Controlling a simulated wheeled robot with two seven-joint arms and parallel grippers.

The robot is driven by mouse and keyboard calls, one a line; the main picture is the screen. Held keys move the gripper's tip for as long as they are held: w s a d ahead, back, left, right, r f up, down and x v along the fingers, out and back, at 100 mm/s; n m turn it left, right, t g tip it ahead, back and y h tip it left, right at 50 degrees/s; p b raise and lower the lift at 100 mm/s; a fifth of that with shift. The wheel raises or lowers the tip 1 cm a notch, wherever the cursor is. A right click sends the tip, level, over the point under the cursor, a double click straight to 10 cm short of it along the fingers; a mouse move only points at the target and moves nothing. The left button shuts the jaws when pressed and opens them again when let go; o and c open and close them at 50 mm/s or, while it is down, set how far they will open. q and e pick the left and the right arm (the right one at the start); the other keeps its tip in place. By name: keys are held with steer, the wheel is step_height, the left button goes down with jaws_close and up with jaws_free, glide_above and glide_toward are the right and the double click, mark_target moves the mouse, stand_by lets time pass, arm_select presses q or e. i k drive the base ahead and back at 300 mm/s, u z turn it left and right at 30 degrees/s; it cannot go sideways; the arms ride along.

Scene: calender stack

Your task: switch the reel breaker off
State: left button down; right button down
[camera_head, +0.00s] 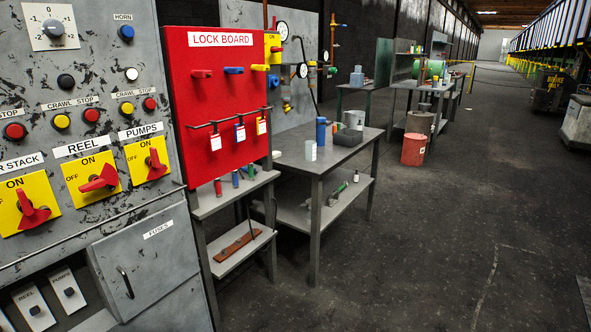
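The reel breaker is a red rotary handle (98,178) on a yellow plate (78,172) under the label REEL (85,148), on the grey panel at left. ON is printed at the top of the plate and OFF at its left. The handle lies slanted, one end low toward the left and the other higher to the right. I cannot tell for sure which mark it points to. Neither of my grippers is in view, and nothing covers the breaker.
Similar breakers flank it: PUMPS (156,164) at right and STACK (32,212) at left. Crawl and stop buttons (91,115) sit above. A fuses door (150,275) is below. The red lock board (218,95) holds locks and tags. A grey table (325,158) and open floor lie right.

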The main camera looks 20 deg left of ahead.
mark_target(34, 312)
steer(key=u, duration=1.05)
steer(key=i, duration=1)
steer(key=u, duration=0.9)
